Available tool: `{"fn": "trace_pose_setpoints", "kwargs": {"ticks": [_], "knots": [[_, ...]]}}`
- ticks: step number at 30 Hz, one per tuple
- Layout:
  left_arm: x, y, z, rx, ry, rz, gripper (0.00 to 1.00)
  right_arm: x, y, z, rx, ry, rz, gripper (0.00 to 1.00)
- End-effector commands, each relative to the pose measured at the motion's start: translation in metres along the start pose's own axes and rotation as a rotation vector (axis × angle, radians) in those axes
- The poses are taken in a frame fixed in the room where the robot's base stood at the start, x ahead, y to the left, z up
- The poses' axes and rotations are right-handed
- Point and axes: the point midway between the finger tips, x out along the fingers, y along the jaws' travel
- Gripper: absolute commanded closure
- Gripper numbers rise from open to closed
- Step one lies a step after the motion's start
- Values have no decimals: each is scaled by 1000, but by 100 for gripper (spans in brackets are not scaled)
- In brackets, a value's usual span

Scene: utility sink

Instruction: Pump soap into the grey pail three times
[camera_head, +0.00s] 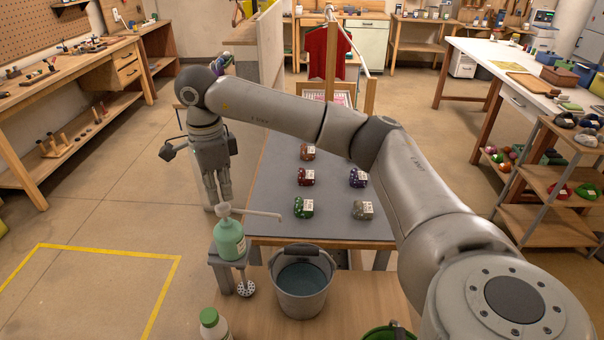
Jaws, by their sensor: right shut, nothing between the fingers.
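The green soap bottle (230,241) stands upright on a small grey stand at the lower centre. Its white pump head (224,210) has a long spout that reaches right, towards the space over the pail. The grey pail (277,287) stands on the wooden surface to the right of the bottle, its open top up and a grey-blue inside showing. My right gripper (217,203) is shut and empty, pointing down. Its fingertips are at the pump head in the picture; I cannot tell whether they touch it. My left gripper is not in view.
A white bottle with a green cap (211,319) is at the bottom edge, and a green container (388,333) is at bottom right. A small metal strainer-like item (245,288) is beside the stand. Several coloured packets lie on the grey mat (275,185) behind the pail.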

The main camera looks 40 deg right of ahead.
Motion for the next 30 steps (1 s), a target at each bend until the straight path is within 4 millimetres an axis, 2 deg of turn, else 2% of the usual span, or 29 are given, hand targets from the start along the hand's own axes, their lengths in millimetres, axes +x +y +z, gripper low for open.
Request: {"fn": "trace_pose_setpoints", "kwargs": {"ticks": [26, 30], "knots": [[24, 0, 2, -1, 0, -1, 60, 34, 0, 0, 0, 1, 1, 100], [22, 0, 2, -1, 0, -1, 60, 33, 0, 0, -1, 2, 2, 100]]}}
